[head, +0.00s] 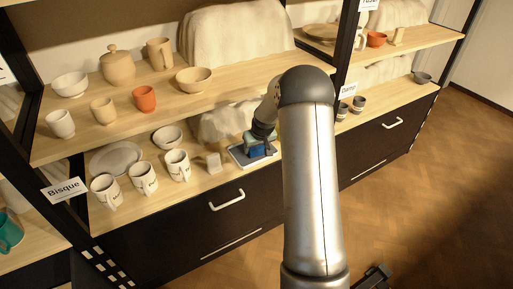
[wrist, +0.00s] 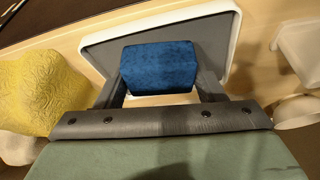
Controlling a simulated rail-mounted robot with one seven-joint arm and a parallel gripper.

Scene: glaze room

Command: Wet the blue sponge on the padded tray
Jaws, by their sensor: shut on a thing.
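The blue sponge (head: 257,151) is at the tray on the lower shelf, and it shows large in the wrist view (wrist: 160,66). The padded tray (head: 238,155) has a dark grey pad and a white rim; its pad shows around the sponge in the wrist view (wrist: 105,52). My gripper (head: 261,147) reaches down over the tray. In the wrist view my gripper (wrist: 160,82) has one finger on each side of the sponge and is shut on it. I cannot tell whether the sponge rests on the pad or is slightly lifted.
Small dark cups (head: 358,104) stand to the right. The upper shelf (head: 215,91) overhangs behind. A yellowish textured lump (wrist: 38,92) is near my gripper.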

